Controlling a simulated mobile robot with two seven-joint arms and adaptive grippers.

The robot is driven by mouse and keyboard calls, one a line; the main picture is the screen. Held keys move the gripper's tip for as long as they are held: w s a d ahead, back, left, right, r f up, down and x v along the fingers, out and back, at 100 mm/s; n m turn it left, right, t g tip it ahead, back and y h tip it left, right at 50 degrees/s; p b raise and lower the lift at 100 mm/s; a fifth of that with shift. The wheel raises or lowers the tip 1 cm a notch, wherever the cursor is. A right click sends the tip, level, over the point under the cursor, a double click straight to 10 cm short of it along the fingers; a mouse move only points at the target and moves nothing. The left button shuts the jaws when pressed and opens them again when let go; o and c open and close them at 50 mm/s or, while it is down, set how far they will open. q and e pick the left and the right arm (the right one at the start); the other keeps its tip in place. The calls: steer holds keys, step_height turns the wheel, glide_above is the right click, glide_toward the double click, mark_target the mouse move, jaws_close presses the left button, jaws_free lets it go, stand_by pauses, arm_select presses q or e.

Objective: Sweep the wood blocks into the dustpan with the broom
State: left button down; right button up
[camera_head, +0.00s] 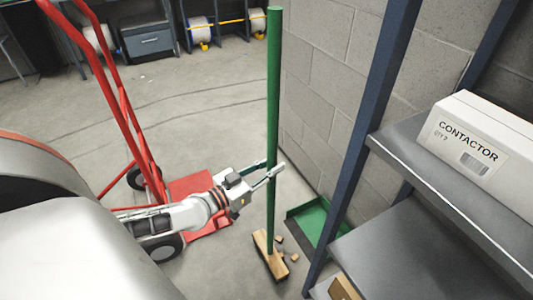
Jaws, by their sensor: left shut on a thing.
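The broom has a long green handle (272,110) that stands about upright, with a wooden head (268,259) on the floor. My left gripper (273,171) comes in from the left and is shut on the handle, around its middle. Several small wood blocks (294,257) lie on the floor just right of the broom head, close to it; the head may hide others. The green dustpan (309,221) lies on the floor by the block wall, right of the blocks and partly behind a blue shelf post. My right gripper is not in view.
A grey shelf (440,190) with a blue post (365,130) stands at the right and bears a white box marked CONTACTOR (480,145). A red hand truck (125,110) stands at the left, behind my arm. Open floor lies beyond it.

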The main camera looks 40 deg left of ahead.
arm_select(q)
steer(key=w+d, duration=0.5)
steer(key=w, duration=0.7)
steer(key=w+d+r, duration=0.1)
steer(key=w+d, duration=0.4)
steer(key=w, duration=0.7)
steer(key=shift+r, duration=0.15)
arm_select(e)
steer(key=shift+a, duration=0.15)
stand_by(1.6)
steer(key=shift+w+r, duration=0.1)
